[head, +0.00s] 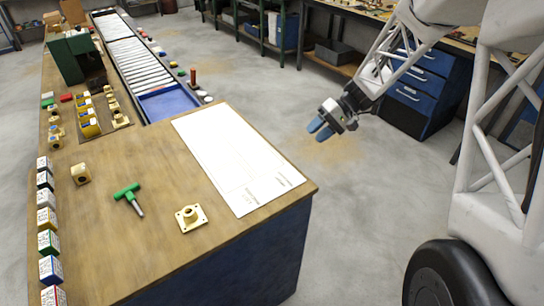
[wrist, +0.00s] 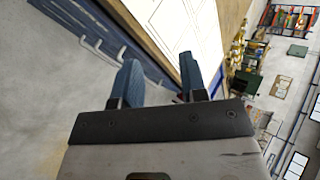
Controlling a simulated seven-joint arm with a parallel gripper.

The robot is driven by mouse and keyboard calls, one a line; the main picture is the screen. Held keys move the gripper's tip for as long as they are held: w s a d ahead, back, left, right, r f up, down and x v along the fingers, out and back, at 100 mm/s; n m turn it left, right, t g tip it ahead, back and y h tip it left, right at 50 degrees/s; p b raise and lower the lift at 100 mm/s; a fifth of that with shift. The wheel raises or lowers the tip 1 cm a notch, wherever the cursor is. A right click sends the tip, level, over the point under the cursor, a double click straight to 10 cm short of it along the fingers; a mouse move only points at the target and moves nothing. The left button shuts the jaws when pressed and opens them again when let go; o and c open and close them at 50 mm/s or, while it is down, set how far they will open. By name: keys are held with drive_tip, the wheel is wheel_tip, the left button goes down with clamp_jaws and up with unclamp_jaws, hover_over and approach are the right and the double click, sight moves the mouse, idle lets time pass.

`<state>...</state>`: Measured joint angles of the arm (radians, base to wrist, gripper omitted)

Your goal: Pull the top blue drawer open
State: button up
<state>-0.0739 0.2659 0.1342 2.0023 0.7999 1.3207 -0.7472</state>
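In the wrist view, a blue drawer front (wrist: 72,18) with several pale bar handles lies at the upper left, beside a wooden bench edge. The drawers look shut. The part nearest the bench top is partly covered by a finger. My gripper (wrist: 160,60) has its two blue fingers apart with nothing between them. In the head view my gripper (head: 319,128) hangs over open floor, right of the near bench.
A roller conveyor (head: 130,50) runs behind. Grey floor (head: 365,190) is clear right of the bench.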

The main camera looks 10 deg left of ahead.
drive_tip(key=w+a+f+y, duration=0.3)
drive_tip(key=w+f, duration=0.4)
drive_tip(key=f, duration=0.4)
drive_tip(key=w+a+f+n+g+y, duration=0.1)
drive_tip(key=w+a+f+y, duration=0.2)
drive_tip(key=f, duration=0.9)
drive_tip(key=w+a, duration=0.3)
drive_tip(key=w, duration=0.2)
drive_tip(key=shift+w+a, duration=0.15)
drive_tip(key=shift+x, duration=3.95)
drive_tip(key=shift+c, duration=0.4)
clamp_jaws()
